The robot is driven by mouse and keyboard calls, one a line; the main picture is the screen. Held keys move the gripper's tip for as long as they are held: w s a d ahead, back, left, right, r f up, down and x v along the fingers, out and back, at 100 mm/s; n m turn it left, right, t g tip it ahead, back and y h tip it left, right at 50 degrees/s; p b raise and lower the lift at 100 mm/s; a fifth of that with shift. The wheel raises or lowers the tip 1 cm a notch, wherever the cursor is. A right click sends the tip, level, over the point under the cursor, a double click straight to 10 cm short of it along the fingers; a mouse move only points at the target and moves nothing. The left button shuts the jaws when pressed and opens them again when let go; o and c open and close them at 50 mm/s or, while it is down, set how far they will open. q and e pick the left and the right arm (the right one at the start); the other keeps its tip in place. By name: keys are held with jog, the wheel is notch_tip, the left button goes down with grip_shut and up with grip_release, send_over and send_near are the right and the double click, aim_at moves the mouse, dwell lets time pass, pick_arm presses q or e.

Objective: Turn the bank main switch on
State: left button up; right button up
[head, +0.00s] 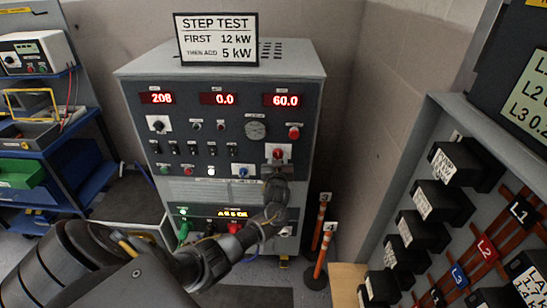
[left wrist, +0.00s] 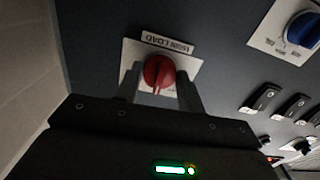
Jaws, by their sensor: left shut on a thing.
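The bank main switch is a red rotary knob (head: 277,153) on a white plate, on the right side of the load bank's front panel. In the left wrist view the same red knob (left wrist: 159,71) sits under a label that seems to read MAIN LOAD. My left gripper (head: 276,170) reaches up to it from below. In the left wrist view its two fingers (left wrist: 158,88) are on either side of the knob, shut on it. The gripper hides part of the switch plate in the head view, and the knob's setting is hard to read. My right gripper is not in view.
The load bank (head: 220,70) shows red readouts of 208, 0.0 and 60.0. A STEP TEST sign (head: 217,39) stands on top. A blue knob (left wrist: 302,29) and several black toggles are nearby. A blue shelf cart (head: 60,145) is left; an open cabinet (head: 440,105) is right.

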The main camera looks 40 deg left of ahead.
pick_arm(q)
jog(key=m, duration=0.1)
jog(key=m+p, duration=0.1)
jog(key=m, duration=0.1)
jog(key=m+p, duration=0.1)
jog(key=m, duration=0.1)
jog(key=shift+s+a+r, duration=0.1)
jog(key=shift+a, duration=0.15)
jog(key=m, duration=0.2)
jog(key=shift+m+p, duration=0.3)
jog(key=shift+p, duration=0.05)
jog(key=shift+m, duration=0.8)
jog(key=shift+s+a+p, duration=0.1)
jog(key=shift+p, duration=0.2)
jog(key=o, duration=0.9)
jog(key=shift+a, duration=0.1)
jog(key=shift+o, duration=0.2)
jog(key=shift+d, duration=0.35)
jog(key=v, duration=1)
jog(key=shift+s+b, duration=0.3)
